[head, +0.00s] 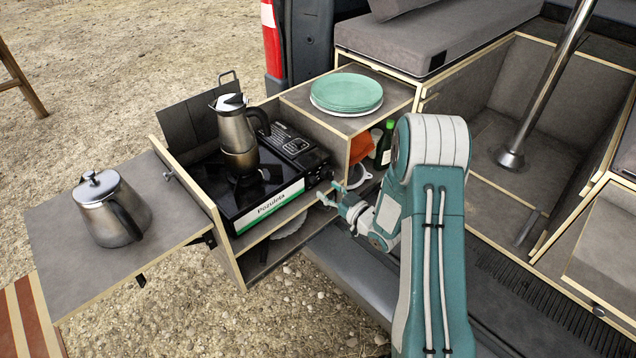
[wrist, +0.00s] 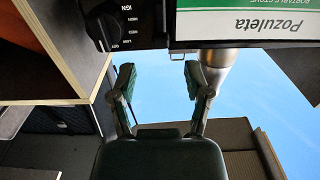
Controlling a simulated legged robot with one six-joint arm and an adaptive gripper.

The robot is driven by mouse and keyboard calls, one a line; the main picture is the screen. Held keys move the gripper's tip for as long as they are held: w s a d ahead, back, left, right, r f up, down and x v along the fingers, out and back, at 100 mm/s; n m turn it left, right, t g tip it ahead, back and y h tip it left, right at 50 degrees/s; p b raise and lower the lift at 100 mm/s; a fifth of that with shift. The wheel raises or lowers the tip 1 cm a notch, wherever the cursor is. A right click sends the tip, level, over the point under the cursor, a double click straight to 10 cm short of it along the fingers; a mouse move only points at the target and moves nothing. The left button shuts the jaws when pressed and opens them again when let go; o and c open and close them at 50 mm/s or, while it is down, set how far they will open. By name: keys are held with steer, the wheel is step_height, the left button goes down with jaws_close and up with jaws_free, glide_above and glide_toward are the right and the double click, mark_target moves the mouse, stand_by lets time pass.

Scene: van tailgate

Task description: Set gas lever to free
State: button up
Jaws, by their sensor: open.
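A portable gas stove (head: 268,208) with a green and white "Pozuleta" label sits in the pull-out shelf in the head view. Its front label (wrist: 245,22) shows upside down in the wrist view. A black control knob (wrist: 106,31) with OFF, LOW, MED, HIGH and IGN marks is at upper left there. I cannot clearly pick out the gas lever in either view. My gripper (head: 329,193) is open and empty, just in front of the stove's right end. In the wrist view my gripper (wrist: 160,80) has its two fingers apart, with the stove front above them in the picture.
A moka pot (head: 237,132) stands on the stove. A steel kettle (head: 108,210) is on the side table (head: 50,255). Plates (head: 346,91) lie on the cabinet top. A green bottle (head: 385,146) and an orange item (head: 360,147) are in the cabinet beside my arm.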

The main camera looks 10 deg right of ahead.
steer(key=v, duration=0.6)
stand_by(0.3)
step_height(320, 180, up, 9)
steer(key=w+d+g+h, duration=0.1)
steer(key=w+g+h, duration=0.15)
steer(key=h, duration=0.35)
steer(key=s+r+m+g+h, duration=0.2)
steer(key=s+r+m+h, duration=0.15)
steer(key=s+r, duration=0.4)
steer(key=s+a+r+m+g, duration=0.1)
steer(key=s+a+r+g, duration=0.1)
steer(key=s, duration=0.9)
steer(key=s+a+r+m+g, duration=0.1)
steer(key=s+a+r+g, duration=0.2)
steer(key=s, duration=0.8)
step_height(320, 180, up, 2)
steer(key=shift+s+a+r, duration=0.1)
steer(key=shift+s+a, duration=0.1)
steer(key=shift+a, duration=0.75)
